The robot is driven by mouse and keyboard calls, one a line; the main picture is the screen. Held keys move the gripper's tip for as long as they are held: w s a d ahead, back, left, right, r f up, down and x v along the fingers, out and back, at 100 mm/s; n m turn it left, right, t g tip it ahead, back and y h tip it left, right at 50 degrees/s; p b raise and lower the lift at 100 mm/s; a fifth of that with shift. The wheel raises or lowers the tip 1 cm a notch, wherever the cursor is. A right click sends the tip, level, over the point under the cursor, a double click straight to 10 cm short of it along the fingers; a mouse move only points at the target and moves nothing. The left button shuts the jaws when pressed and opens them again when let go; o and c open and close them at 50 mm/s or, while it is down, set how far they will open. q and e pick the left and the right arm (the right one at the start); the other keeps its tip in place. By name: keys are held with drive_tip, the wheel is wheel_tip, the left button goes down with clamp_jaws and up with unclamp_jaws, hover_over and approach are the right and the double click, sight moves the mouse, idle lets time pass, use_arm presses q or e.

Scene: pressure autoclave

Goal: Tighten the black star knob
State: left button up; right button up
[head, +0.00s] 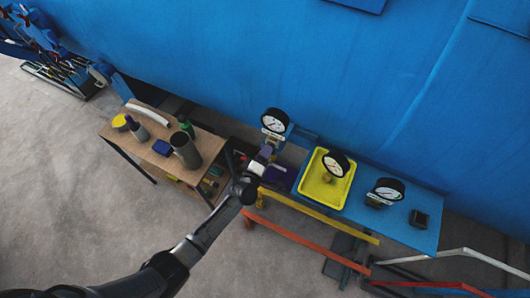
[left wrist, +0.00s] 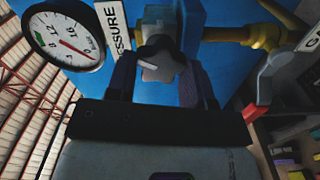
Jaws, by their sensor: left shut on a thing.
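The black star knob (left wrist: 158,60) shows in the left wrist view, dark grey with a pale mark on its face, in front of a blue valve body (left wrist: 190,25). My left gripper (left wrist: 160,74) has one finger on each side of the knob and is shut on it. In the head view my left gripper (head: 264,154) reaches the bench just below a round pressure gauge (head: 274,121); the knob is hidden there. The gauge also shows in the left wrist view (left wrist: 62,36), beside a PRESSURE label (left wrist: 115,28). My right gripper is out of view.
A yellow tray (head: 313,188) on the blue bench (head: 408,237) holds another gauge (head: 336,163). A third gauge (head: 388,190) stands to its right. A wooden table (head: 134,147) with bottles is at left. A red-tipped lever (left wrist: 250,112) is close to the right finger.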

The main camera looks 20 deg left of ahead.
use_arm(q)
drive_tip(key=m+p, duration=0.2)
drive_tip(key=m, duration=0.9)
drive_tip(key=shift+r+m, duration=0.1)
drive_tip(key=shift+m, duration=0.3)
idle(0.4)
drive_tip(key=o, duration=0.9)
